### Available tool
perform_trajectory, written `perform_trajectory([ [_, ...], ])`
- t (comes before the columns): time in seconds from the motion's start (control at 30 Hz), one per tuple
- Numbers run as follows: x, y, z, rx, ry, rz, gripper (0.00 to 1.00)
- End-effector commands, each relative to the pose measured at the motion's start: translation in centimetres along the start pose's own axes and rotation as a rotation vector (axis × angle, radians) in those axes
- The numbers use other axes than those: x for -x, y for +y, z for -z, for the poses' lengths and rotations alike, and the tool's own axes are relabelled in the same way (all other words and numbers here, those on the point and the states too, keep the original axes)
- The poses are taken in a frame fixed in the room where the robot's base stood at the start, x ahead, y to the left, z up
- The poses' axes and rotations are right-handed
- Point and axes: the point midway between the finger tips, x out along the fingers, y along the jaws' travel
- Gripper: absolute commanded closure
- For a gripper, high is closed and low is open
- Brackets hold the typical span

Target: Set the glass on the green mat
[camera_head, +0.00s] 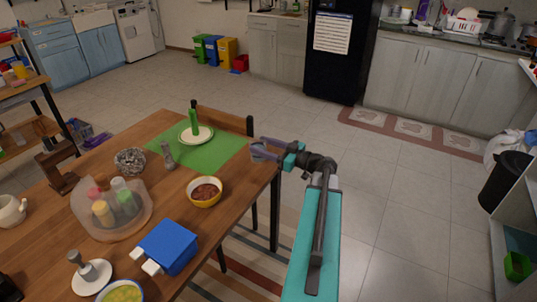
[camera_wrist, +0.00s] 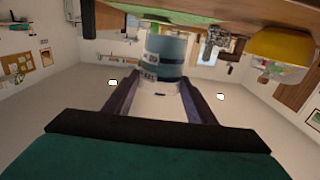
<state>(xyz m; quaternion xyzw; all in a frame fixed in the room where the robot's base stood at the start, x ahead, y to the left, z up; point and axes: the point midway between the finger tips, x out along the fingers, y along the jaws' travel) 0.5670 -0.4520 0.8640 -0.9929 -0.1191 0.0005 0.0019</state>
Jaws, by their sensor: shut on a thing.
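The green mat (camera_head: 218,154) lies on the far right part of the wooden table. A white plate (camera_head: 206,137) with a green bottle (camera_head: 195,120) stands on it. My gripper (camera_head: 258,150) is at the mat's right side, by the table's right edge, pointing left. In the wrist view, which looks upside down, my gripper (camera_wrist: 165,92) is shut on the glass (camera_wrist: 166,60), a cylinder with a teal band and small lettering. The fingers press on both its sides. In the head view the glass is hard to make out among the fingers. A green patch of mat (camera_wrist: 165,16) shows beyond it.
A yellow bowl (camera_head: 205,192) stands just in front of the mat. A grey shaker (camera_head: 168,156) is by the mat's left edge. A clear tray (camera_head: 92,224) of dispensers and a blue box (camera_head: 168,246) stand nearer. The mat's front right part is clear.

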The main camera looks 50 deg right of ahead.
Motion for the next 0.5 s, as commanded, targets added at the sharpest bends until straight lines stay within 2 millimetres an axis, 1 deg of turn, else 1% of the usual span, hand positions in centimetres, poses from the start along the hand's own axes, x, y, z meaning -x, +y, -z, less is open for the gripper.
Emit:
perform_trajectory([
  [0.03, 0.7, 0.0, 0.1, -0.001, 0.001, -0.002, 0.81],
  [0.2, 1.8, 0.0, -0.1, 0.0, 0.001, 0.0, 0.81],
  [0.5, 1.9, 0.0, -0.1, 0.0, 0.001, 0.001, 0.81],
])
